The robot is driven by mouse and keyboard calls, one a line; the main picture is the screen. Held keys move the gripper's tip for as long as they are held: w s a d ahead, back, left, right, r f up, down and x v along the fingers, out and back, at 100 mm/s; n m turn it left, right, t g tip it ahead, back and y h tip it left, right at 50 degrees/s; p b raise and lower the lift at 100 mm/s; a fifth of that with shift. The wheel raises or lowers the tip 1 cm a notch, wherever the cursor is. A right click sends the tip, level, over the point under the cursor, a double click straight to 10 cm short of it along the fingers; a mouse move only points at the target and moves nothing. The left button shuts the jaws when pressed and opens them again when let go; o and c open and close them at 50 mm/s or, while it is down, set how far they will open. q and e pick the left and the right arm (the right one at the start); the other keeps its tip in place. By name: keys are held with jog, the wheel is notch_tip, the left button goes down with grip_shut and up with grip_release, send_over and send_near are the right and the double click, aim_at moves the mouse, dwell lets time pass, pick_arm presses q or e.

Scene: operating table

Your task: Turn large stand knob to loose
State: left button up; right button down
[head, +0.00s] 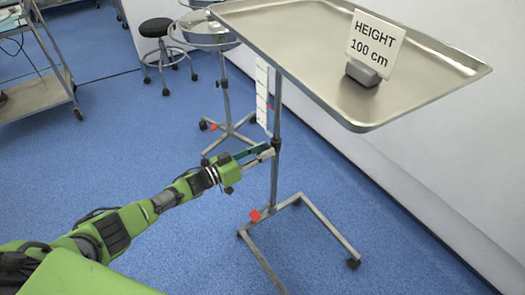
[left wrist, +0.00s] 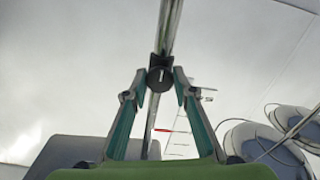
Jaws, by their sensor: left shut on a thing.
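The large stand has a wide steel tray (head: 310,45) on a thin upright post (head: 274,182). Its black knob (left wrist: 160,79) sits on a dark collar on the post, with a short pale mark on its face, roughly upright in the left wrist view. In the head view the collar (head: 276,144) shows at the fingertips, while the knob is mostly hidden. My left gripper (head: 266,152) reaches the post from the left; in the left wrist view its two fingers (left wrist: 160,75) are closed on either side of the knob. My right gripper is out of view.
A card reading HEIGHT 100 cm (head: 374,42) stands on the tray. A white scale strip (head: 262,92) hangs beside the post. A smaller basin stand (head: 226,98), a black stool (head: 156,28) and a metal cart (head: 36,95) stand behind. A white wall is right; blue floor is open in front.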

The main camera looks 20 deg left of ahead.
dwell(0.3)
pick_arm(q)
jog(key=o, duration=1.1)
jog(key=v, duration=1.2)
